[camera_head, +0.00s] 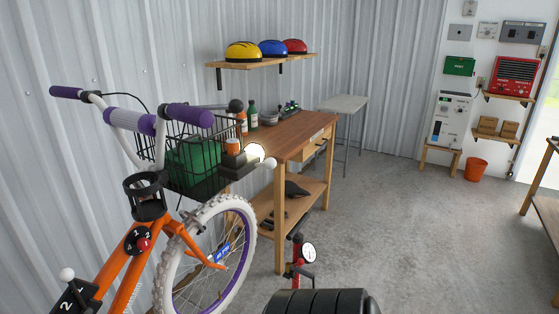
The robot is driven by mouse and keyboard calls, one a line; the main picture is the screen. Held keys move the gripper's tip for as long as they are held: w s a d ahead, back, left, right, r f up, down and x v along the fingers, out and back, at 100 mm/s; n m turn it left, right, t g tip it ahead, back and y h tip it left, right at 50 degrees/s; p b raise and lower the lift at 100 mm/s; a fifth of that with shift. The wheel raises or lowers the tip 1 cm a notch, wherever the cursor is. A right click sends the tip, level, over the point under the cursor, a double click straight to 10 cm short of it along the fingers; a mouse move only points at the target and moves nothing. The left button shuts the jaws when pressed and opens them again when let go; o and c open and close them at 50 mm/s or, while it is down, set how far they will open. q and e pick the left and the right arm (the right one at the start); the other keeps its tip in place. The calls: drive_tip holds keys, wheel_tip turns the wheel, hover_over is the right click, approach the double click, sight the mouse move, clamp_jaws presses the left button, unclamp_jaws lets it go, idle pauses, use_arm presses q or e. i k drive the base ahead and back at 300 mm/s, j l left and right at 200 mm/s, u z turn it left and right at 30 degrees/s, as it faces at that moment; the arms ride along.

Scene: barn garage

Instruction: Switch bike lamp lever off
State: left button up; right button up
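An orange bike (122,262) with purple grips and a white front tyre stands at the left, facing the workbench. Its lamp (255,152) is at the front of the wire basket and glows pale yellow, so it appears lit. A small lever with a white knob (270,163) sticks out at the lamp's right side; its exact setting is hard to tell. An orange piece (232,147) sits on the dark housing behind the lamp. A black ball (236,105) shows near the right handlebar end. Neither of my grippers is in view.
A wooden workbench (300,133) with bottles stands behind the bike. A red pump with a gauge (308,252) stands on the floor right of the wheel. A black ribbed cylinder (320,303) is at the bottom edge. The concrete floor (415,240) to the right is clear.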

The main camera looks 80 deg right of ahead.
sight(270, 163)
drive_tip(key=l+z, duration=0.15)
drive_tip(key=z, duration=2.7)
